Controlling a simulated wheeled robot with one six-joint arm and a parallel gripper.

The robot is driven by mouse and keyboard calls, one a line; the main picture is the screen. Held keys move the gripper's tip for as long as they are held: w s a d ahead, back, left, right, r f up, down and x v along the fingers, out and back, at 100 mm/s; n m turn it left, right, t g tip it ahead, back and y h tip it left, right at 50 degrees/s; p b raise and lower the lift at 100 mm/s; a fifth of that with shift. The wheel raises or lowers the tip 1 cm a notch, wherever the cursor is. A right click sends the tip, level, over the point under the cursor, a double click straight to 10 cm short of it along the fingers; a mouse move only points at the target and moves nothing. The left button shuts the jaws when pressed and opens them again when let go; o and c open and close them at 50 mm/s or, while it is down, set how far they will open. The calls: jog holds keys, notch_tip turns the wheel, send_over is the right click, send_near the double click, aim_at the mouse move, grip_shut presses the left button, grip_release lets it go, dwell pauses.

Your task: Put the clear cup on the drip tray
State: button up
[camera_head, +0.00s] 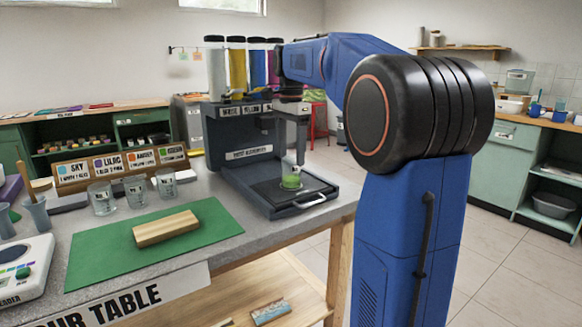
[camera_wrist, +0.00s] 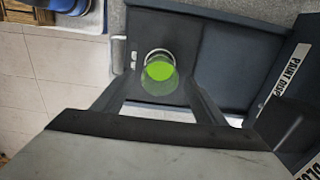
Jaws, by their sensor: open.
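A clear cup with green content (camera_head: 290,182) stands on the dark drip tray (camera_head: 318,184) of the paint dispenser. In the wrist view the cup (camera_wrist: 158,72) is upright, seen from above, over the dark tray (camera_wrist: 142,28) near its handle. My gripper (camera_head: 291,162) is above the cup, in front of the dispenser. In the wrist view the fingers of my gripper (camera_wrist: 155,92) are spread to either side of the cup, open and apart from it. The exact height of the fingertips over the cup is hard to tell.
Three empty clear cups (camera_head: 134,192) stand left on the table by a labelled rack (camera_head: 121,168). A wooden block (camera_head: 166,227) lies on a green mat (camera_head: 98,252). The dispenser (camera_head: 247,143) with its colour tubes rises close behind my gripper.

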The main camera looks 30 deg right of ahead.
jog(key=shift+r, duration=2.55)
jog(key=s+a+f+n+t, duration=0.1)
jog(key=s+a+f+n, duration=0.4)
jog(key=s, duration=0.3)
jog(key=s+a+f+n+t, duration=0.1)
jog(key=s+a+f+n, duration=0.4)
jog(key=s, duration=0.3)
jog(key=s+a+f+n+t, duration=0.1)
jog(key=s+a+f+n, duration=0.2)
jog(key=s+f, duration=0.4)
jog(key=s+a+f+n+t, duration=0.1)
jog(key=s+a+f+n, duration=0.1)
jog(key=s+f+n, duration=0.2)
jog(key=s+f, duration=0.3)
jog(key=f, duration=0.2)
jog(key=shift+a+f+n+t, duration=0.25)
jog(key=shift+a+n+t, duration=0.05)
jog(key=shift+a+t, duration=0.1)
jog(key=shift+s, duration=0.1)
